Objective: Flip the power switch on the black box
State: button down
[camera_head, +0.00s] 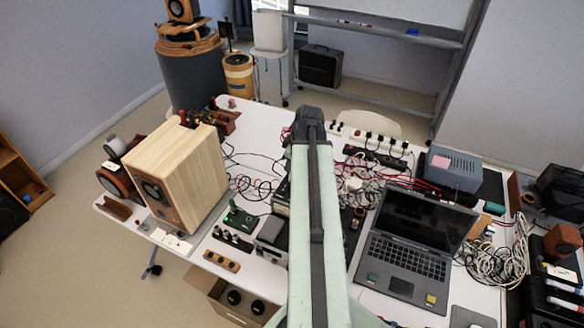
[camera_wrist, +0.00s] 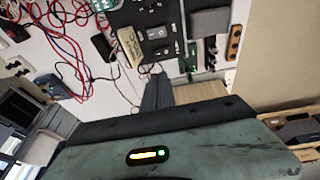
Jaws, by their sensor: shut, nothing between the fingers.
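A black box (camera_wrist: 172,18) with small knobs or sockets on its face lies at the top of the wrist view. In the head view, a dark box (camera_head: 281,196) that may be the same one is mostly hidden behind my arm. In the head view my dark gripper end (camera_head: 309,122) is over the far middle of the table.
A wooden speaker (camera_head: 176,176) stands on the left of the white table. An open laptop (camera_head: 412,247) sits on the right, with tangled white cables (camera_head: 500,254) beside it. A power strip (camera_head: 372,139) lies at the back. Red and black wires clutter the middle, leaving little free room.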

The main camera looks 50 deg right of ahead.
aim_at(284, 186)
jog(key=b+x, duration=0.2)
jog(key=x, duration=0.1)
jog(key=b+x, duration=0.3)
jog(key=s+b+x, duration=0.1)
jog(key=b+x, duration=0.2)
jog(key=x, duration=0.1)
jog(key=shift+d+f, duration=0.2)
jog(key=shift+d, duration=0.15)
jog(key=shift+r, duration=0.1)
